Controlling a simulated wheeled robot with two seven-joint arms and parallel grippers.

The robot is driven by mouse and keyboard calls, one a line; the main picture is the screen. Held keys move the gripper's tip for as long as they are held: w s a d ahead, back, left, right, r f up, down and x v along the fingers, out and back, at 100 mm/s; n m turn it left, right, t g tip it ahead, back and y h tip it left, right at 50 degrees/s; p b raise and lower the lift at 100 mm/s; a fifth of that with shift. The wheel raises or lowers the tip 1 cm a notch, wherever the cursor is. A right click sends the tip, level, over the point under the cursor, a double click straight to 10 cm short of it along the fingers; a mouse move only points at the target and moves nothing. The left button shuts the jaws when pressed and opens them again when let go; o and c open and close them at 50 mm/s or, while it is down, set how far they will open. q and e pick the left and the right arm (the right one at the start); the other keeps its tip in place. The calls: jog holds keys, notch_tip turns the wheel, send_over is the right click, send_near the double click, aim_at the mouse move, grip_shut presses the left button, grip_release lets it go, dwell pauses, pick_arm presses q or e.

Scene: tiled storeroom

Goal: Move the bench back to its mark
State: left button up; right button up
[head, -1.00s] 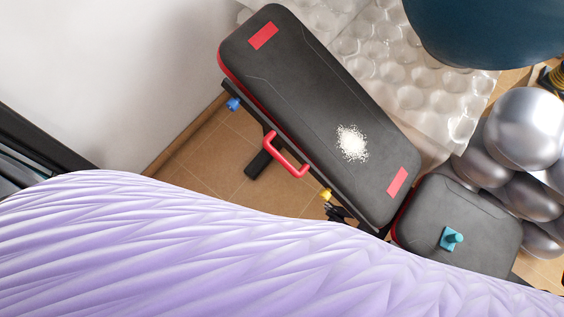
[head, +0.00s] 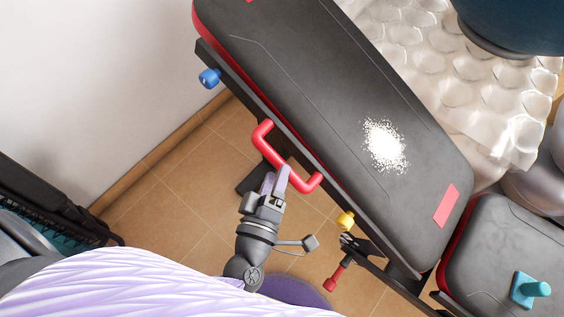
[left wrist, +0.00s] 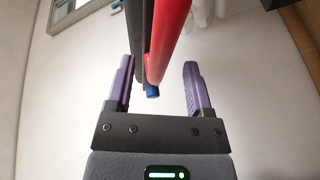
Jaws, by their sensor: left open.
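The bench (head: 330,100) has a long black pad with red edging and a separate seat pad (head: 490,245). It lies diagonally across the head view, with its upper end cut off. A red U-shaped handle (head: 268,150) sticks out from its near side. My left gripper (head: 277,180) is open at the handle's lower part, its fingers overlapping it in the picture; I cannot tell whether they touch. In the left wrist view, red and black bench parts (left wrist: 172,38) show between the open fingers (left wrist: 158,68). I cannot make out a floor mark. My right gripper is out of view.
White grains (head: 384,146) lie on the pad, and a teal object (head: 528,290) on the seat. Bubble wrap (head: 430,60) and silver balloons (head: 535,185) crowd the bench's far side. A white wall (head: 90,90) stands left. Tiled floor (head: 185,190) is bare between wall and bench.

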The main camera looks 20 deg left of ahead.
pick_arm(q)
jog(key=w, duration=0.3)
jog(key=shift+w+a+b, duration=0.1)
jog(key=shift+w+b, duration=0.2)
jog(key=shift+w, duration=0.05)
jog(key=shift+c, duration=0.3)
grip_shut()
jog(key=shift+f, duration=0.15)
dwell(0.7)
